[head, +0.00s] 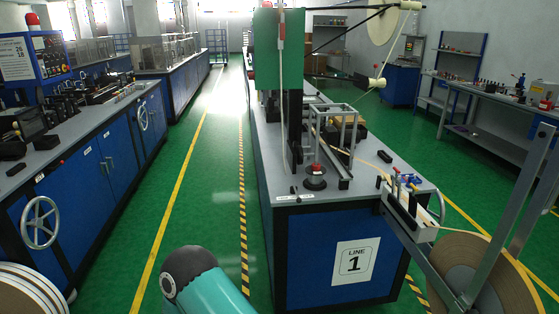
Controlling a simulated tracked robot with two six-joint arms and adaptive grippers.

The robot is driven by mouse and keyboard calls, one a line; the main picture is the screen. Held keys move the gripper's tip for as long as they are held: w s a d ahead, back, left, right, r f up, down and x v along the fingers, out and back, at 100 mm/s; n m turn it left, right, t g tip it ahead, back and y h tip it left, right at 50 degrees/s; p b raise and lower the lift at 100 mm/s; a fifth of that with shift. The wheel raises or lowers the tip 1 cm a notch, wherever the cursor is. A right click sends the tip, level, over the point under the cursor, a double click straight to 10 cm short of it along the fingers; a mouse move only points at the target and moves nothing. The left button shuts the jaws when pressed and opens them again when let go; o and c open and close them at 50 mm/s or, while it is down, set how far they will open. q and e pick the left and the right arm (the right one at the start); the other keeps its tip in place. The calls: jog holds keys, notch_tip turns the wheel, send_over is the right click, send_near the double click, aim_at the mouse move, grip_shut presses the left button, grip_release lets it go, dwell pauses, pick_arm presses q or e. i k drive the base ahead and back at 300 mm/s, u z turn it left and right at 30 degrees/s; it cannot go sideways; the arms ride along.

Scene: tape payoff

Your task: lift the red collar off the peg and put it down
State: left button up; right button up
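I cannot make out the red collar on its peg with certainty. A small red piece (397,171) shows among blue parts on the tape guide (404,205) at the right front corner of the LINE 1 bench. A red-topped round black piece (316,169) stands on the same bench, left of the corner. Both are small in the picture. Neither of my grippers is in view. Part of a teal arm with a dark rounded joint, mine, shows at the bottom centre, apart from the bench.
The LINE 1 bench (340,225) stands in the middle. A large tape reel (468,268) on grey bars is at its right front. A frame (336,112) and a green upright panel (278,50) rise from the bench. The green floor (195,200) on the left is clear.

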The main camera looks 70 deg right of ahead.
aim_at(316, 169)
jog(key=i, duration=2.35)
jog(key=z, duration=3)
jog(key=k, duration=0.4)
jog(key=z, duration=0.5)
jog(key=i, duration=1.55)
jog(key=u, duration=0.35)
